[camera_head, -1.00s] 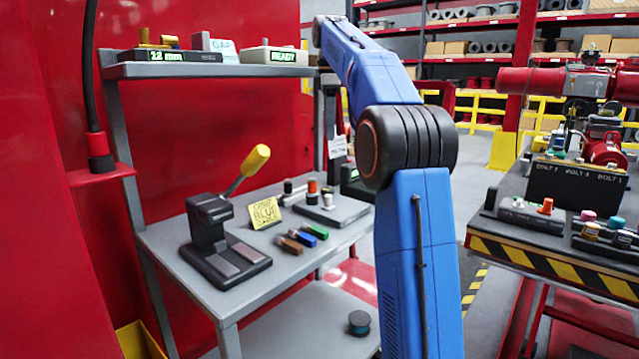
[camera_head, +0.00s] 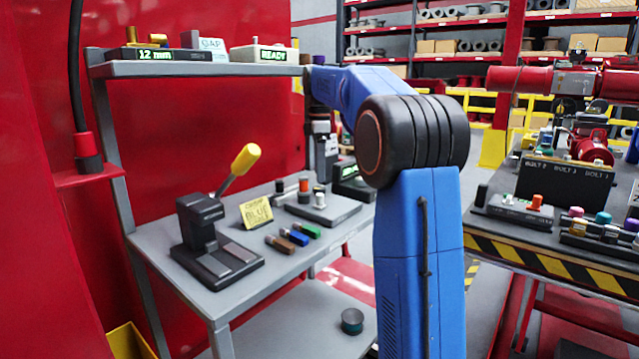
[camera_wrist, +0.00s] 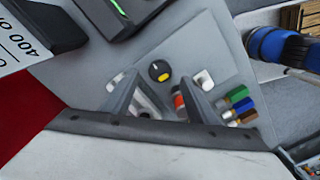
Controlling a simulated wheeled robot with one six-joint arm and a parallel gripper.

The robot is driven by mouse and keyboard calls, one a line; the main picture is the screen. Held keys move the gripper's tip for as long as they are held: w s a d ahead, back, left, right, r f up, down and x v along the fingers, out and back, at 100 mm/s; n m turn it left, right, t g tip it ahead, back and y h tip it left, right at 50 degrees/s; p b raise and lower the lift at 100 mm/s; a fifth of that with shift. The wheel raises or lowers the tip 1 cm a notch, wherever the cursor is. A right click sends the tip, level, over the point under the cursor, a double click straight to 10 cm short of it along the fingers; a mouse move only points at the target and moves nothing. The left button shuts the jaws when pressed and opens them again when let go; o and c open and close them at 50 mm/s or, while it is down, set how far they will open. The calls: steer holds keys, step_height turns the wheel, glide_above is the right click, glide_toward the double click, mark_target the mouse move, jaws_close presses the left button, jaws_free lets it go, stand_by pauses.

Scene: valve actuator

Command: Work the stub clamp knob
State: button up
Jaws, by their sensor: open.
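In the wrist view a round black knob (camera_wrist: 159,70) with a yellow and white mark shows on a grey surface, just beyond my fingertips. My gripper (camera_wrist: 157,82) is open, its two fingers apart, with nothing held between them. The knob lies ahead of the gap between the fingers; I see no contact. In the head view a dark fixture plate (camera_head: 345,213) on the grey bench carries small upright parts, one with an orange band (camera_head: 304,186). I cannot pick out the knob there for certain. My fingertips are not clear in that view.
A lever press (camera_head: 205,225) with a yellow handle and a yellow note (camera_head: 256,212) stand left. A black box (camera_head: 352,183) with a green display stands behind. A shelf (camera_head: 200,69) hangs above the bench.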

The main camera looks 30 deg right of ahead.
mark_target(320, 187)
steer(key=shift+f, duration=2.25)
steer(key=c, duration=1.1)
